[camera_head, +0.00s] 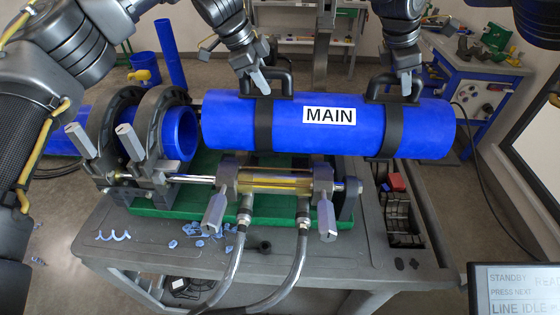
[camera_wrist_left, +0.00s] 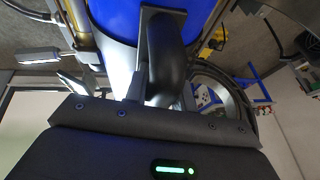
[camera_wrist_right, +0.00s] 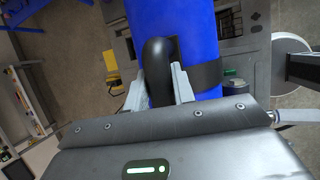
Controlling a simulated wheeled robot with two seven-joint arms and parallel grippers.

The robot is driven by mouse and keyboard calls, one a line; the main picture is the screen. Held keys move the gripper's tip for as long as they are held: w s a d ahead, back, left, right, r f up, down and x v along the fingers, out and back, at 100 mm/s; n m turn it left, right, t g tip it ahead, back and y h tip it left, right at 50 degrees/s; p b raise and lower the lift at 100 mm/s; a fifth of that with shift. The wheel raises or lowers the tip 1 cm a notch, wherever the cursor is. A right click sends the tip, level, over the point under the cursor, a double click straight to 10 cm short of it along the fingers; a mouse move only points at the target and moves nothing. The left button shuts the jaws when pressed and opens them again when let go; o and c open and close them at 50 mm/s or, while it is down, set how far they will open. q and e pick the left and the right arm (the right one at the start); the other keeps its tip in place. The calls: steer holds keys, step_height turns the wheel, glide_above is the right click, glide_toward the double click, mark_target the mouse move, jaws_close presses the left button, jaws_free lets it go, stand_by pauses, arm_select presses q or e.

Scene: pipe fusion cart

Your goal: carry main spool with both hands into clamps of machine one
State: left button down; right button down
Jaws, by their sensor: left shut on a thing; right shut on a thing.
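The main spool (camera_head: 230,122) is a thick blue pipe with a white MAIN label and two black strap handles. It is held level above the machine's right half. My left gripper (camera_head: 262,82) is shut on its left handle (camera_head: 281,84); the handle also shows in the left wrist view (camera_wrist_left: 165,55). My right gripper (camera_head: 405,84) is shut on its right handle, which shows in the right wrist view (camera_wrist_right: 158,70). The machine's two dark ring clamps (camera_head: 150,118) at left hold another blue pipe (camera_head: 180,134). Its open end faces the spool's left end, with a small gap.
A gold cylinder (camera_head: 275,180) with hoses lies below the spool, over a green tray (camera_head: 175,200). Blue shavings (camera_head: 205,230) lie on the grey cart top (camera_head: 130,245). A bin with dark parts (camera_head: 400,215) is at right. A screen (camera_head: 515,290) stands front right.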

mark_target(261, 95)
arm_select(q)
steer(key=shift+d+r, duration=0.1)
arm_select(e)
steer(key=shift+w+a, duration=0.1)
steer(key=shift+a, duration=0.05)
steer(key=shift+f, duration=0.1)
